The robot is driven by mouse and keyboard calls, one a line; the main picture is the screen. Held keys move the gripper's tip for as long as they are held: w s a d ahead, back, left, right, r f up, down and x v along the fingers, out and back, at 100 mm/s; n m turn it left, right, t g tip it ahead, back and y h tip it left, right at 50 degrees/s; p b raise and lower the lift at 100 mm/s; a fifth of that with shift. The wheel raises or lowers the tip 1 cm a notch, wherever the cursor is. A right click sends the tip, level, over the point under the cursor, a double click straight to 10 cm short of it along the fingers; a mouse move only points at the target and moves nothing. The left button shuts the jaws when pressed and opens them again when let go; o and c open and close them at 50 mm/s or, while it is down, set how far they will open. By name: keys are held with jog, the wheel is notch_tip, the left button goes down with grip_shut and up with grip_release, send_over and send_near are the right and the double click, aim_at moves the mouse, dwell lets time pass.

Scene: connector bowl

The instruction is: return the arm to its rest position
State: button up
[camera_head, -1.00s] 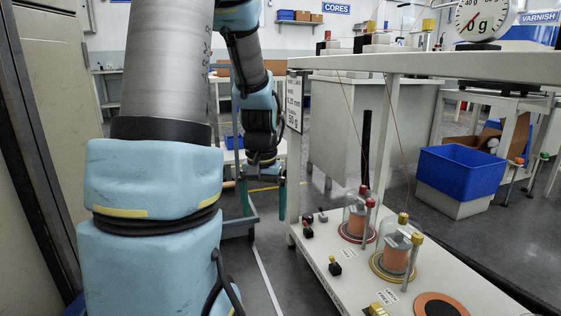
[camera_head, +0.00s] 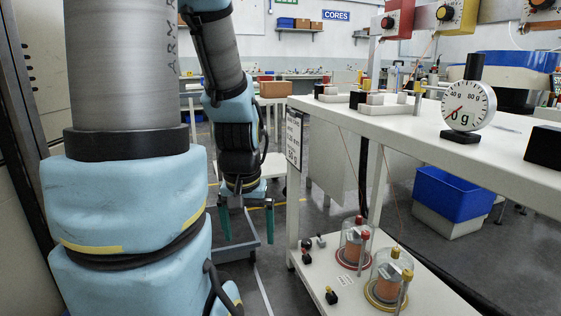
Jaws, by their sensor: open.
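My arm hangs down at the left of the head view, with light-blue covers and grey tubes. My gripper (camera_head: 240,221) points downward at the arm's end, left of the white bench. Its two green fingers stand apart with nothing between them. It is clear of the bench and appears in front of a low grey cart.
A white two-level bench (camera_head: 420,130) stands at the right. Its top carries a round dial gauge (camera_head: 467,106). Its lower shelf holds two glass-covered coils (camera_head: 352,246). A blue bin (camera_head: 452,194) stands behind it. A grey cart (camera_head: 232,246) is near my gripper.

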notch_tip(320, 180, up, 24)
jog(key=p, duration=2.1)
jog(key=shift+p, duration=0.35)
jog(key=shift+d, duration=0.1)
